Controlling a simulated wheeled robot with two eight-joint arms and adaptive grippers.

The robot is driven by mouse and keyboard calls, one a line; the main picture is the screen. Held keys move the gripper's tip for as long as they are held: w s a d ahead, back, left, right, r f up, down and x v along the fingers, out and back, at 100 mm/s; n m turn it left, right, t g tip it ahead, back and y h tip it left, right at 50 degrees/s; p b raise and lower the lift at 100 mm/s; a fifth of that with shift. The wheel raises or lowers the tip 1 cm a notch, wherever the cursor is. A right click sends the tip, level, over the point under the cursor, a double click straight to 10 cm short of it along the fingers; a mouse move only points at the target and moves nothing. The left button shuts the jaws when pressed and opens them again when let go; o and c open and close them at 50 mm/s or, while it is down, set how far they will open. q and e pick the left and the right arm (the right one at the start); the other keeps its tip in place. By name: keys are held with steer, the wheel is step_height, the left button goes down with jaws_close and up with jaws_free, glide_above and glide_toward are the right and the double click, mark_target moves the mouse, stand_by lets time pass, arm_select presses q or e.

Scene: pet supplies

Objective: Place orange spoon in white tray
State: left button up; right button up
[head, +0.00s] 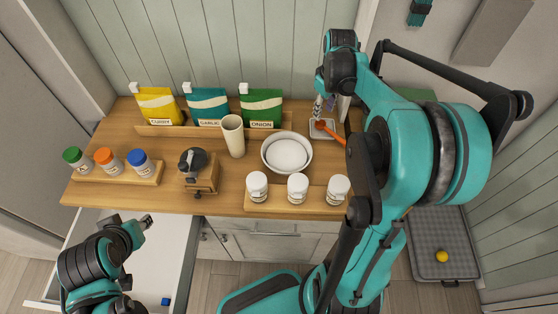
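The orange spoon (332,134) is at the white tray (315,135) at the right end of the wooden counter. Its bowl end is over the tray and its handle slants down to the right across the rim, partly behind my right arm. My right gripper (323,107) points down just above the tray and the spoon's bowl end. Its fingers look apart, with nothing visible between them. My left gripper (144,222) is at the lower left, over the open drawer, away from the spoon. Its finger opening cannot be made out.
A white bowl (287,154), a beige cylinder (233,137) and a grinder (198,172) stand mid-counter. White-lidded jars (298,188) line the front right. Coloured-lid jars (108,161) stand left, and seasoning bags (208,106) at the back. The drawer (170,255) is open.

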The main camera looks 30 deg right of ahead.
steer(key=s+a+m+t, duration=0.1)
steer(key=s+a+t, duration=0.1)
steer(key=s+a, duration=0.2)
steer(key=s+a+r+t, duration=0.1)
steer(key=s+a, duration=0.3)
steer(key=a, duration=0.7)
steer(key=s+a+m+t, duration=0.1)
steer(key=s+a+t, duration=0.1)
steer(key=s+a, duration=0.3)
steer(key=a, duration=0.3)
steer(key=shift+r+m+t+y, duration=0.25)
steer(key=shift+m+t+y, duration=0.05)
steer(key=shift+t+y, duration=0.1)
steer(key=shift+s, duration=0.1)
